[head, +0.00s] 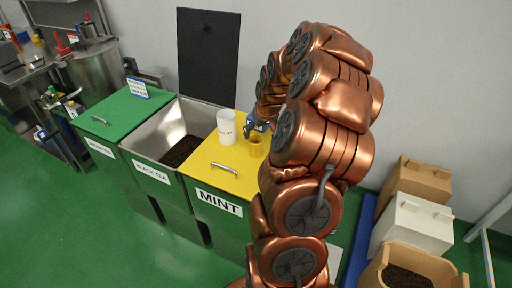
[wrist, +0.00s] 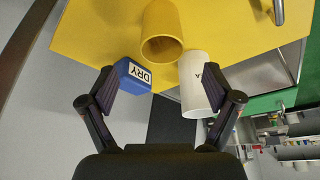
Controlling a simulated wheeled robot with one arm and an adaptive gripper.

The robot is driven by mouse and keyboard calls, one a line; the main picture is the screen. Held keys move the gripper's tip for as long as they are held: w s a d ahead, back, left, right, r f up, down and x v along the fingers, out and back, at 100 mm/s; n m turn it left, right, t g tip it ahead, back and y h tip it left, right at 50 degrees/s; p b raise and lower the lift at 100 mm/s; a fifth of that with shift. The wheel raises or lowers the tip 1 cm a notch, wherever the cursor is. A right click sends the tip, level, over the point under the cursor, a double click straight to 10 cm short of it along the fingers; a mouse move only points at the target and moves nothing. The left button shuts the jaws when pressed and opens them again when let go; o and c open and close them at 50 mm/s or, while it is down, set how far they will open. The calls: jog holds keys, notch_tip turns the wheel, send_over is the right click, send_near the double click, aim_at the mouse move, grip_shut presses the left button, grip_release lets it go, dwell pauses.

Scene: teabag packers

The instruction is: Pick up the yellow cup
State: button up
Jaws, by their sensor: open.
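The yellow cup (head: 257,146) stands on the yellow lid (head: 204,157) of the mint bin in the head view, partly beside my copper arm. In the wrist view the yellow cup (wrist: 163,30) is ahead of my gripper (wrist: 160,108), near the top middle. My gripper is open and empty, its two fingers apart, and the cup lies beyond the fingertips. In the head view my gripper (head: 250,128) is small and partly hidden by the arm.
A white cup (wrist: 196,84) stands next to the yellow cup, close to the right finger; it also shows in the head view (head: 226,127). A blue block marked DRY (wrist: 133,76) is near the left finger. An open bin (head: 160,125) of dark tea adjoins the yellow lid.

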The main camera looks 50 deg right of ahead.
aim_at(256, 141)
jog(key=shift+p+x, duration=1.7)
jog(key=shift+x, duration=2.1)
jog(key=shift+a, duration=0.15)
jog(key=c, duration=1)
jog(key=shift+c, duration=0.2)
jog(key=shift+r+b, duration=0.95)
jog(key=shift+r, duration=0.55)
jog(key=shift+s+r, duration=0.1)
jog(key=shift+r, duration=0.2)
jog(key=shift+s+a+b, duration=0.4)
jog(key=shift+s, duration=0.35)
jog(key=s+a+b, duration=0.2)
jog(key=s+a, duration=0.1)
jog(key=s, duration=0.3)
jog(key=s+a+r+b, duration=0.1)
jog(key=s+a+b, duration=0.1)
jog(key=s+a, duration=0.2)
jog(key=shift+s+r, duration=0.2)
jog(key=shift+s, duration=0.95)
